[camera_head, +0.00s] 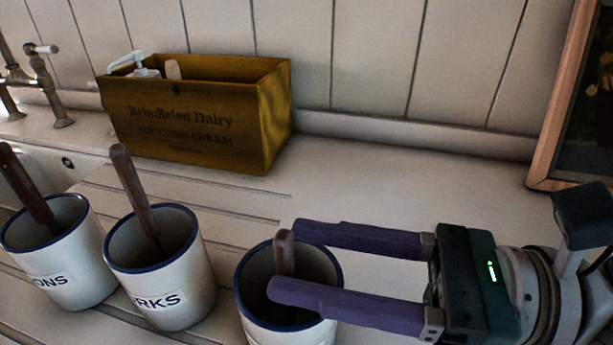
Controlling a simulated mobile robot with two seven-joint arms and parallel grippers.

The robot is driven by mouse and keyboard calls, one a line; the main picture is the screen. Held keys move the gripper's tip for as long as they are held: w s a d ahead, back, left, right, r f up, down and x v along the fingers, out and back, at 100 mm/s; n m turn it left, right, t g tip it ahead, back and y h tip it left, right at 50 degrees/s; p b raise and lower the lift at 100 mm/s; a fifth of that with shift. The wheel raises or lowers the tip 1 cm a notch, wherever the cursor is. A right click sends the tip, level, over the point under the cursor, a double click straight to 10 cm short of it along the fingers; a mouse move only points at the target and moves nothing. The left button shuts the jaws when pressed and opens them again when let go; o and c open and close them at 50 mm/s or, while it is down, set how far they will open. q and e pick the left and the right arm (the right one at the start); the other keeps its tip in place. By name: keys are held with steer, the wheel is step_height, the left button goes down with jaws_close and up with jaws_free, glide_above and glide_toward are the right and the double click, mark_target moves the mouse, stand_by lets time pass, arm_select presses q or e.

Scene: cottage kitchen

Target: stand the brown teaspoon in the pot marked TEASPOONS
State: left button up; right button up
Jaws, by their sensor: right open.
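A brown handle (284,248), seemingly the teaspoon's, stands in the rightmost white, blue-rimmed pot (262,322). Its lower end is hidden in the pot. That pot's label is out of view, so I cannot read its marking. My right gripper (287,262) reaches in from the right over this pot. Its two purple fingers are open, one on the far side of the handle and one on the near side. I cannot tell whether either finger touches it. My left gripper is not in view.
A middle pot (165,285) marked "RKS" and a left pot (65,260) marked "ONS" each hold a brown-handled piece. A wooden dairy crate (190,125) stands behind them. A tap (45,85) is at left, a framed picture (570,110) at right. The back right counter is clear.

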steer(key=b+v, duration=0.1)
steer(key=v, duration=0.9)
stand_by(0.7)
